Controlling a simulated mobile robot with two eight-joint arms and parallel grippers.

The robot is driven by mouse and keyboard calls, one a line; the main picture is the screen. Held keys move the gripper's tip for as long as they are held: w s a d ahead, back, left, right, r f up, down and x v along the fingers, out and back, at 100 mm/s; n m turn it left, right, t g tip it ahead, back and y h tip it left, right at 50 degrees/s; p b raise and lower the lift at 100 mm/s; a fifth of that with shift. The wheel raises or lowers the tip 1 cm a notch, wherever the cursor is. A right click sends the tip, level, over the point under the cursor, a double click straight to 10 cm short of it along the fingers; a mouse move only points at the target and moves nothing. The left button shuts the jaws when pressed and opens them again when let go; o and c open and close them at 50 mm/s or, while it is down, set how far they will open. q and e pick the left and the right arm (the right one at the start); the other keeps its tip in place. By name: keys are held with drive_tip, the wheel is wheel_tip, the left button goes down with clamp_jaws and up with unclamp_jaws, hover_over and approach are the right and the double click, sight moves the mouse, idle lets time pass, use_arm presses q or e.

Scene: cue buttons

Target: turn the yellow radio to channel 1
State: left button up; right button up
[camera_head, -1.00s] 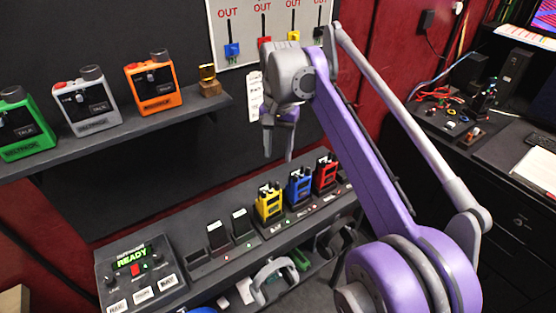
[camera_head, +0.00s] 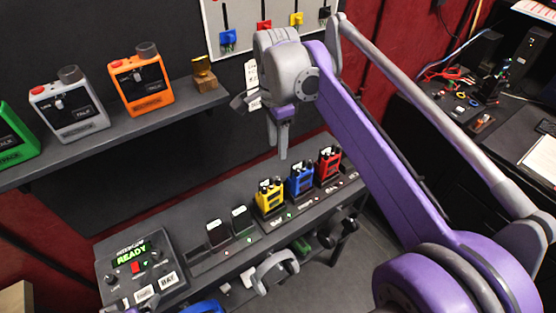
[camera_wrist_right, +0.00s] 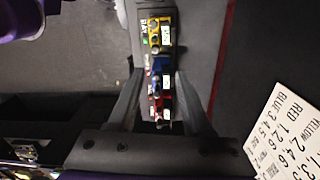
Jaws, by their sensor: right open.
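The yellow radio (camera_head: 269,198) stands upright in the charging rack on the lower shelf, left of the blue and red radios. It also shows in the right wrist view (camera_wrist_right: 160,36), above the space between the fingers. Its channel knob is too small to read. My right gripper (camera_head: 279,155) is open and empty, pointing down, above and behind the row of radios and apart from them. In the right wrist view its two fingers (camera_wrist_right: 158,100) stand apart, with the blue and red radios seen between them. My left gripper is not in view.
The blue radio (camera_head: 300,180) and red radio (camera_head: 328,165) stand close beside the yellow one. A control box reading READY (camera_head: 133,262) is at the left. The upper shelf (camera_head: 110,130) holds orange, white and green devices. Headphones (camera_head: 272,270) hang below the rack.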

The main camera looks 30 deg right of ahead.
sight(278, 178)
drive_tip(key=f, duration=0.7)
drive_tip(key=s+f, duration=0.1)
drive_tip(key=f, duration=0.2)
drive_tip(key=shift+s+a+f+b, duration=0.1)
drive_tip(key=shift+a+f+b, duration=0.1)
drive_tip(key=shift+f+b, duration=0.1)
clamp_jaws()
